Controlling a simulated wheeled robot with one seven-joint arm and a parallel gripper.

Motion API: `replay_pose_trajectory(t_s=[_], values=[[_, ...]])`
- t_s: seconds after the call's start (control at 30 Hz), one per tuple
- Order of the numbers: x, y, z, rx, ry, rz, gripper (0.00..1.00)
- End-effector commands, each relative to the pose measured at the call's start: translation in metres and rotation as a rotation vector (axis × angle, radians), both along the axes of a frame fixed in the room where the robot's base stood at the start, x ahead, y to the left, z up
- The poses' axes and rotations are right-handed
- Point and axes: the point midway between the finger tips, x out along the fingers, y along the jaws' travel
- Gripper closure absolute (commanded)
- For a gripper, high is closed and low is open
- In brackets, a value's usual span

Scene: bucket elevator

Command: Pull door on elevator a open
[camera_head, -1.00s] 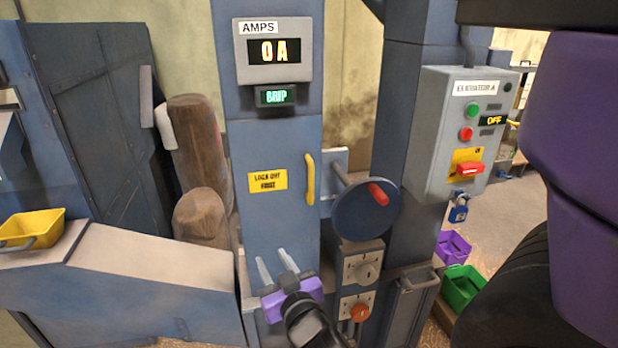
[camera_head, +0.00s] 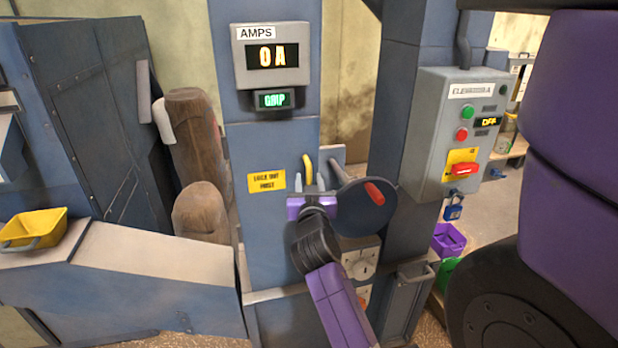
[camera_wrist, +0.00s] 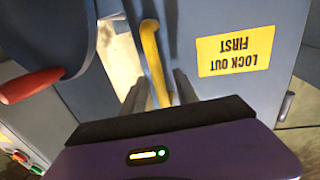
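The elevator door (camera_head: 270,145) is a blue-grey panel with a yellow "LOCK OUT FIRST" label (camera_head: 267,181) and looks closed. Its yellow vertical handle (camera_head: 308,165) is at the door's right side, and its lower part is hidden behind my gripper in the head view. My gripper (camera_head: 309,183) is in front of the handle with its fingers open. In the wrist view the handle (camera_wrist: 152,55) runs between the two fingers (camera_wrist: 160,92), with gaps on both sides. I cannot tell how deep the handle sits between them.
A blue handwheel (camera_head: 365,208) with a red knob (camera_head: 374,193) stands close on the right of my gripper. The control box (camera_head: 455,125) reads OFF, and a blue padlock (camera_head: 454,208) hangs below. The ammeter (camera_head: 272,55) above reads 0 A. A yellow bucket (camera_head: 35,228) is far left.

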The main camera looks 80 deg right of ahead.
Motion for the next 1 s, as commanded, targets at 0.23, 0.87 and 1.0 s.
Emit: replay_pose_trajectory(t_s=[0.23, 0.87, 1.0], values=[[0.0017, -0.0067, -0.0005, 0.000, 0.000, 0.000, 0.64], [0.0017, -0.0061, -0.0005, 0.000, 0.000, 0.001, 1.00], [0.0017, -0.0061, -0.0005, 0.000, 0.000, 0.001, 1.00]])
